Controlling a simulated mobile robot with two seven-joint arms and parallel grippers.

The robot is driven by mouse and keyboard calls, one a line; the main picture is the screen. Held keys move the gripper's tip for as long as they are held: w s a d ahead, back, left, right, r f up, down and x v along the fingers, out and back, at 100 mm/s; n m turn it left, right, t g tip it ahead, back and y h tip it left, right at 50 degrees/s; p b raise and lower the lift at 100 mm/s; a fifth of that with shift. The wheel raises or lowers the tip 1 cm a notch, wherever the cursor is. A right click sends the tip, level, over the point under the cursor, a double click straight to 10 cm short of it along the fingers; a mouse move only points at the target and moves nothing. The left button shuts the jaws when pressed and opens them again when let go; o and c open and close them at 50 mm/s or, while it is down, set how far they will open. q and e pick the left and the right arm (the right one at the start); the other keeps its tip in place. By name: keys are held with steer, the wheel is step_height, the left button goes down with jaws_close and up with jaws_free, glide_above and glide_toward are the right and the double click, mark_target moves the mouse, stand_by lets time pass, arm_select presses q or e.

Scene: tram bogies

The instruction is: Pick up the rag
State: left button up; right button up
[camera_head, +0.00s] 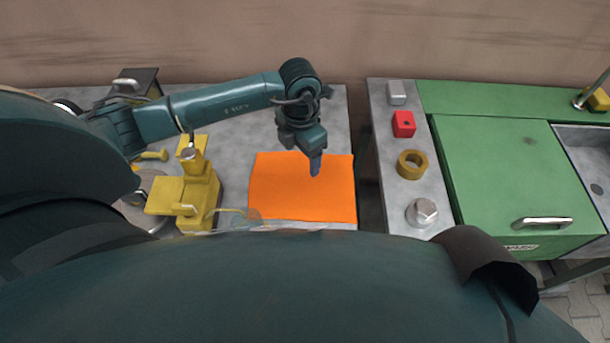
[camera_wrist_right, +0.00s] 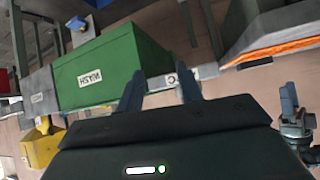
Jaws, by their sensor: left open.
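The rag (camera_head: 290,198) is a flat orange cloth lying on the grey table in the head view. Its orange edge also shows in the right wrist view (camera_wrist_right: 285,48). My left gripper (camera_head: 315,166) is open and points down over the upper right part of the rag; I cannot tell whether it touches the cloth. It also shows at the right of the right wrist view (camera_wrist_right: 289,98). My right gripper (camera_wrist_right: 160,90) is open and empty, its two fingers apart, away from the rag. It is hidden in the head view.
A yellow clamp-like fixture (camera_head: 199,190) stands left of the rag. Right of a narrow gap, a grey bench holds a red block (camera_head: 403,124), a brass ring (camera_head: 412,164) and a hex nut (camera_head: 422,212). A green wash unit (camera_head: 510,175) stands beyond.

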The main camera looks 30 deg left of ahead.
arm_select(q)
step_height(320, 180, down, 9)
steer(key=b, duration=0.6)
steer(key=shift+r, duration=0.2)
steer(key=shift+w+a+f+b, duration=0.1)
steer(key=shift+f+b, duration=0.4)
steer(key=shift+f, duration=0.15)
arm_select(e)
steer(key=shift+w+a+f+n+t+y, duration=0.15)
steer(key=shift+w+a+f+t+y, duration=0.1)
steer(key=shift+a, duration=0.15)
steer(key=shift+w+a+f+n+t+y, duration=0.1)
steer(key=shift+w+a+t+y, duration=0.05)
steer(key=shift+a+y, duration=0.2)
steer(key=shift+w+a+f+n+t+y, duration=0.15)
steer(key=shift+w+a+f+t+y, duration=0.05)
steer(key=shift+a, duration=0.25)
arm_select(q)
steer(key=c, duration=0.4)
arm_select(e)
steer(key=shift+d+f, duration=0.1)
steer(key=shift+f, duration=0.05)
arm_select(q)
steer(key=c, duration=1)
